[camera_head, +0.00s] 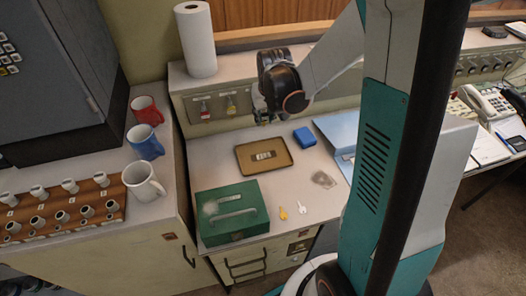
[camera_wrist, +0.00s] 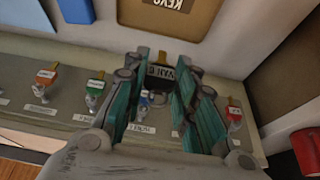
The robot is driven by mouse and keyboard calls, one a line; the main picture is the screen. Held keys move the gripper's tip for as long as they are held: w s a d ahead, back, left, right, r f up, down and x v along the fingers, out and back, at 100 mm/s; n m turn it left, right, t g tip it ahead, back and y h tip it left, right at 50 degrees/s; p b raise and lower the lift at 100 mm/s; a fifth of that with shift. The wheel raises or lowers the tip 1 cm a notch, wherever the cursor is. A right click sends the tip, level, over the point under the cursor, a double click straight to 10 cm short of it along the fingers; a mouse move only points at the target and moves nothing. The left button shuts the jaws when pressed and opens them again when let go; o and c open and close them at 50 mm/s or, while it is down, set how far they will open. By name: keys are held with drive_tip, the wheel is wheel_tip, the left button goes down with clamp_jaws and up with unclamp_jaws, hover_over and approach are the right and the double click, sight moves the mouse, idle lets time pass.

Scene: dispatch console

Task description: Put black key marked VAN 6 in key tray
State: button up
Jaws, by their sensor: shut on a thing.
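The black key marked VAN 6 (camera_wrist: 160,72) shows between my fingertips in the wrist view, its lettering upside down. My gripper (camera_wrist: 158,88) is shut on it. In the head view my gripper (camera_head: 264,116) is in front of the hook panel, above the far side of the key tray; the key cannot be made out there. The key tray (camera_head: 241,164) is a shallow brown tray with a pale label inside, lying on the counter. Its edge and label also show at the top of the wrist view (camera_wrist: 203,18).
A blue block (camera_head: 304,137) is right of the tray, a green cash box (camera_head: 233,211) in front. Yellow (camera_head: 282,213) and white (camera_head: 301,207) keys lie nearby.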

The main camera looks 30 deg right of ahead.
wheel_tip(320, 180, down, 16)
drive_tip(key=b, duration=0.5)
drive_tip(key=o, duration=0.9)
drive_tip(key=shift+b, duration=0.3)
drive_tip(key=shift+o, duration=0.2)
